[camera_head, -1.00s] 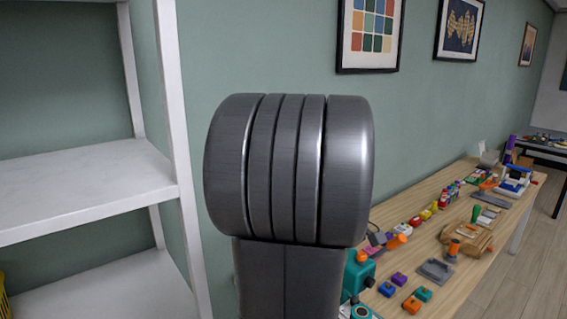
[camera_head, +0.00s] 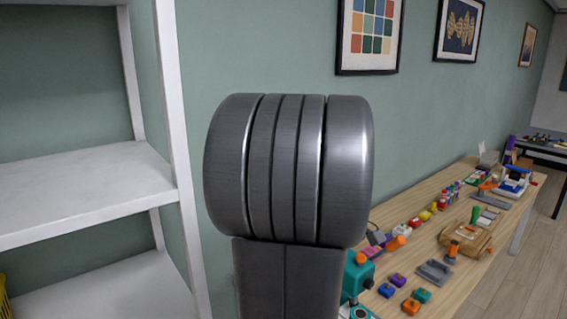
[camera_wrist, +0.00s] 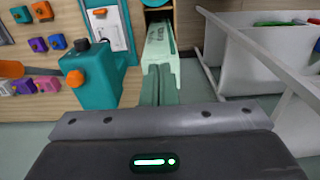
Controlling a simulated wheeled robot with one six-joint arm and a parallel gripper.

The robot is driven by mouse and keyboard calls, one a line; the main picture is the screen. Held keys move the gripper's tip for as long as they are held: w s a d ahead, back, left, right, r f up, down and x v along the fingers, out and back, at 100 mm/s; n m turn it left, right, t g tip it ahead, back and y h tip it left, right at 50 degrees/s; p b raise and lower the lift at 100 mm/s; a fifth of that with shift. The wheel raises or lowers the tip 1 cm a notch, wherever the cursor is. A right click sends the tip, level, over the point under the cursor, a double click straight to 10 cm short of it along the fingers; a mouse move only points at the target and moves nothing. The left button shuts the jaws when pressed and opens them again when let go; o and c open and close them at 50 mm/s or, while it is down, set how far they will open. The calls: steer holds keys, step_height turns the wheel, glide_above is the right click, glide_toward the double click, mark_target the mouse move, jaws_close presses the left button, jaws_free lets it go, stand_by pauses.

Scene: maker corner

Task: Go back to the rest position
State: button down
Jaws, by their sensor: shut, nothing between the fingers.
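My gripper (camera_wrist: 159,84) shows in the wrist view, with its two greenish fingers shut together and nothing between them. It points toward the edge of a wooden workbench, beside a teal machine with an orange knob (camera_wrist: 97,72). A pale green long object (camera_wrist: 160,42) lies just beyond the fingertips. Whether the fingers touch it cannot be told. In the head view my dark grey arm link fills the middle, and the gripper is hidden.
The wooden workbench (camera_head: 478,273) at right holds small coloured blocks, a grey tray (camera_head: 434,272) and tools. A white shelf unit (camera_head: 85,195) stands at left, and it also shows in the wrist view (camera_wrist: 245,45). Framed pictures hang on the green wall. Floor is clear at far right.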

step_height(320, 180, up, 13)
step_height(320, 180, down, 16)
steer(key=b, duration=0.4)
steer(key=shift+f, duration=0.25)
steer(key=shift+w+a+r+g+h+p, duration=0.1)
steer(key=shift+a+r+g+h+p, duration=0.05)
steer(key=shift+r+g+h+p, duration=0.45)
steer(key=shift+w+a+r+g+h+p, duration=0.25)
steer(key=shift+w+r+g+h+p, duration=0.15)
steer(key=shift+g, duration=0.4)
steer(key=shift+w+a+r+g+h, duration=0.2)
steer(key=shift+w+r+g+h, duration=0.1)
steer(key=shift+g+h, duration=0.35)
steer(key=v, duration=1.3)
steer(key=shift+d+r, duration=0.15)
steer(key=shift+s+r, duration=0.1)
steer(key=shift+r, duration=0.05)
